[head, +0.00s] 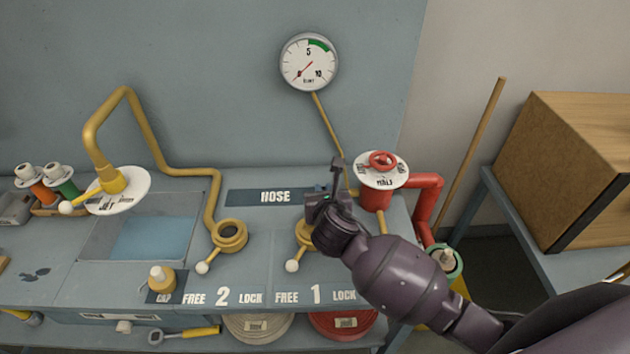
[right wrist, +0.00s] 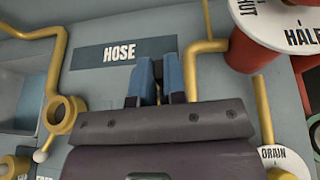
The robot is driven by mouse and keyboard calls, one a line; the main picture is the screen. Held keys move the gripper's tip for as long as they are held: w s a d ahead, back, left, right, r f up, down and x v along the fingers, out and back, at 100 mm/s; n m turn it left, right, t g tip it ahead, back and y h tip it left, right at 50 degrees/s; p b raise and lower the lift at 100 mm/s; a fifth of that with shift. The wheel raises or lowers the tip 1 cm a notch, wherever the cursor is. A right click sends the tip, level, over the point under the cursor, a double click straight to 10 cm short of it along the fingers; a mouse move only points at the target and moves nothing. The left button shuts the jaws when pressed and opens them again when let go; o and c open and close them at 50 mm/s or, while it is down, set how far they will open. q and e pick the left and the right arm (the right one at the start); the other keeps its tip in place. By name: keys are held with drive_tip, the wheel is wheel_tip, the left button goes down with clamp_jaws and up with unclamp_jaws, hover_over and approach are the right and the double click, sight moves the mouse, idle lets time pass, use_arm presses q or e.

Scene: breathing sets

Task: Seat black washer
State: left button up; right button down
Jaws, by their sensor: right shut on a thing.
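My right gripper (head: 334,188) is above the bench by the HOSE label, just over the yellow lock 1 fitting (head: 303,236), which it partly covers. In the right wrist view its two blue-and-black fingers (right wrist: 160,68) are close together, shut on a small dark piece, taken as the black washer. The piece is mostly hidden by the fingers, so its shape and tilt cannot be told. The yellow lock 2 fitting (head: 230,236), with an open round mouth and a white-knobbed lever, stands to the left and also shows in the right wrist view (right wrist: 62,113). My left gripper is not in view.
A red valve (head: 375,196) with a round white plate stands close right of the gripper. A yellow pipe (head: 190,171) runs along the back. A sink (head: 155,238), a yellow cap (head: 161,279) and small dark pieces (head: 35,274) are further left. A gauge (head: 309,62) hangs above.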

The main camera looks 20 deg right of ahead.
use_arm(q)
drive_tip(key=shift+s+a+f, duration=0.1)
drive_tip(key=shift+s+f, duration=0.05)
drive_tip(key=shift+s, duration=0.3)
use_arm(e)
drive_tip(key=w+a, duration=0.1)
drive_tip(key=w+a+h, duration=0.1)
drive_tip(key=shift+w+f+m, duration=0.1)
drive_tip(key=shift+w+m, duration=0.2)
drive_tip(key=shift+w, duration=0.05)
drive_tip(key=shift+d, duration=0.1)
drive_tip(key=shift+f+b, duration=0.9)
drive_tip(key=shift+f, duration=1.45)
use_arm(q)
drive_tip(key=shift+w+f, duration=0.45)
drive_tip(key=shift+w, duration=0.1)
use_arm(e)
drive_tip(key=shift+f, duration=0.55)
use_arm(q)
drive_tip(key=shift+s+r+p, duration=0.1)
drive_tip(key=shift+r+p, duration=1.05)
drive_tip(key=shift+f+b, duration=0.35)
drive_tip(key=shift+b, duration=0.05)
use_arm(e)
drive_tip(key=shift+f, duration=0.95)
